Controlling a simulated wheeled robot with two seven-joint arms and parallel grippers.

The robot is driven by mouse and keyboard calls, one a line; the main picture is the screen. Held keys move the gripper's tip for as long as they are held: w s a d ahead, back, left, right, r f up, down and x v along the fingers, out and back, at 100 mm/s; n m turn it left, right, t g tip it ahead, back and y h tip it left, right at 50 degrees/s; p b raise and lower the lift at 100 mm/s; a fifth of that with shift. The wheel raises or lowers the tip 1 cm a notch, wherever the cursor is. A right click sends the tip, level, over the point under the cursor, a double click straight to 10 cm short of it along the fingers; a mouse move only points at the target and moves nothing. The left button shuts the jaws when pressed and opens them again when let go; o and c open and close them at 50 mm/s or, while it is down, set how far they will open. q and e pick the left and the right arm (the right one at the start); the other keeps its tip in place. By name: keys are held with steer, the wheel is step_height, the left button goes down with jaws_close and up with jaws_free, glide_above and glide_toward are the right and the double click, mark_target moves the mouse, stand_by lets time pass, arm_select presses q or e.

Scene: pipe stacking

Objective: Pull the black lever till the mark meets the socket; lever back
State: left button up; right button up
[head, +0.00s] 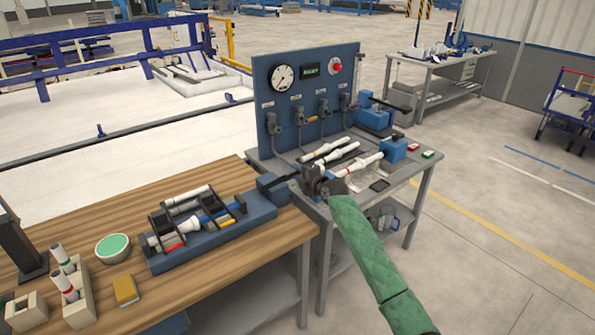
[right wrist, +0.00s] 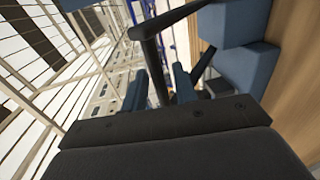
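My right gripper (head: 318,186) is at the near left corner of the grey metal bench, beside a blue block (head: 276,187). A white pipe with a red mark (head: 358,165) lies between the gripper and another blue block (head: 395,149). The socket is not clearly distinguishable. In the right wrist view, a black bar with a stem, probably the lever (right wrist: 148,42), reaches down to my right gripper's blue fingers (right wrist: 170,82). The fingers stand apart, but I cannot tell whether they grip the stem. My left gripper is not in view.
A blue panel (head: 268,115) with a gauge stands behind the bench. Loose white pipes (head: 328,150) lie nearby. On the wooden table (head: 205,290) are a blue pipe rack (head: 160,263), a green-topped bowl (head: 113,247) and a yellow block (head: 125,290).

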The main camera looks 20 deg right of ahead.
steer(key=shift+w, duration=0.15)
steer(key=shift+c, duration=0.4)
jaws_close()
steer(key=shift+r, duration=0.1)
